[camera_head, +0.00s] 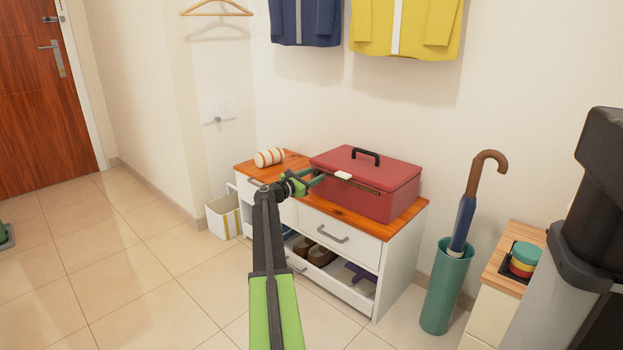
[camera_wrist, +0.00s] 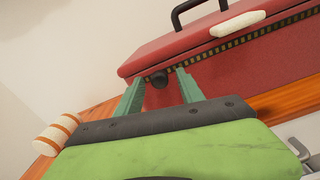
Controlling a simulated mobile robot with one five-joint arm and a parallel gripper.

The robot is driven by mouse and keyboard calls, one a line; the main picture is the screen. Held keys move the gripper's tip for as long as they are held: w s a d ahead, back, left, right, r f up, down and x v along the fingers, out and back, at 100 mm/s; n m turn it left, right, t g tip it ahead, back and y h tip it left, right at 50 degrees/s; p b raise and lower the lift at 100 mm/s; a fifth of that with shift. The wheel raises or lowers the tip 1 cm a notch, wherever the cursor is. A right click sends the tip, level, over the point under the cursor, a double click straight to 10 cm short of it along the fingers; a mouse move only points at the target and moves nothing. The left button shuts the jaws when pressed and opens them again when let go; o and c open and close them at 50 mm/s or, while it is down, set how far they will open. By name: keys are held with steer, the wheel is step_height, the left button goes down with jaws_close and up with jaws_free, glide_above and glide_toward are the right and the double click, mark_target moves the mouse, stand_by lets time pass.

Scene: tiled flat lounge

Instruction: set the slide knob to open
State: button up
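A red box (camera_head: 375,190) with a black handle sits on the wooden top of a white cabinet. In the wrist view, the box's front (camera_wrist: 225,72) carries a dark strip with yellowish marks. A round dark knob (camera_wrist: 157,79) sits at the strip's left end. A white piece (camera_wrist: 238,24) is on the lid edge above the strip; it also shows in the head view (camera_head: 343,175). My gripper (camera_wrist: 160,80) is open, with one green finger on each side of the knob. I cannot tell whether either finger touches it. In the head view my gripper (camera_head: 316,180) hides the knob.
A striped roll (camera_head: 270,157) lies on the cabinet top (camera_head: 400,221), left of the box. A teal stand (camera_head: 445,290) with an umbrella is right of the cabinet. A striped bin (camera_head: 223,217) is at its left. Open tiled floor (camera_head: 120,270) lies to the left.

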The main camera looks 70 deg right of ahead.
steer(key=shift+a, duration=0.2)
steer(key=v, duration=1.7)
steer(key=shift+w, duration=0.1)
